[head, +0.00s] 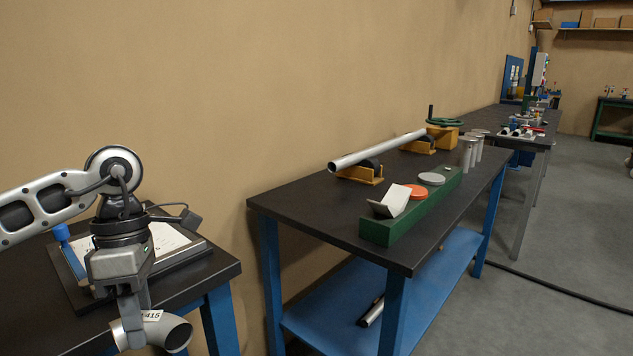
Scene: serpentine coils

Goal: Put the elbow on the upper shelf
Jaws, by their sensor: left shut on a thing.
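My left gripper (131,308) is at the lower left, pointing down, shut on a grey metal pipe elbow (174,334). The elbow has a white tag reading 415 at its upper edge. It is held in front of the near left table, close to the bottom of the picture. A shelf (600,29) with boxes on it is on the far wall at the upper right. I cannot tell whether it is the upper shelf of the task. My right gripper is not in view.
A dark workbench (285,203) with blue legs carries a long pipe (375,150) on yellow supports and a green block (410,220). Its blue lower shelf (325,318) holds a small tube. The near left table (215,262) bears a clipboard.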

